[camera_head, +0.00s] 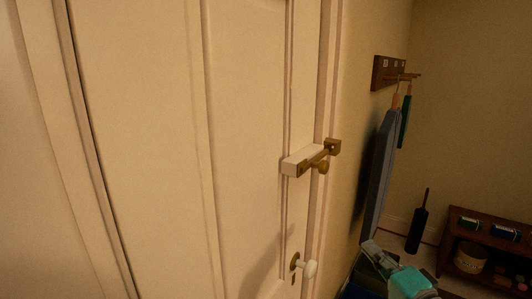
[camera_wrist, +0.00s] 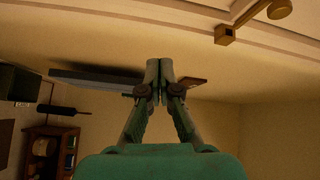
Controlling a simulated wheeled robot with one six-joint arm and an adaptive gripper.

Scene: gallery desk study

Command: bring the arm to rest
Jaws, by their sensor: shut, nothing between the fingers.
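My gripper (camera_head: 372,247) shows at the lower right of the head view, its teal body low in the picture and its fingers pointing up and left. In the wrist view my gripper (camera_wrist: 160,68) has its two fingers together, with nothing between them. It is in free space in front of the wall, right of a cream panelled door (camera_head: 245,130). The rest of my arm is mostly out of view.
A brass bolt (camera_head: 318,159) on a pale block and a white knob (camera_head: 308,267) stick out from the door. Right of it, a wall rack (camera_head: 388,73) holds hanging things, including a long grey one (camera_head: 380,170). A dark wooden shelf (camera_head: 452,232) stands at the far right.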

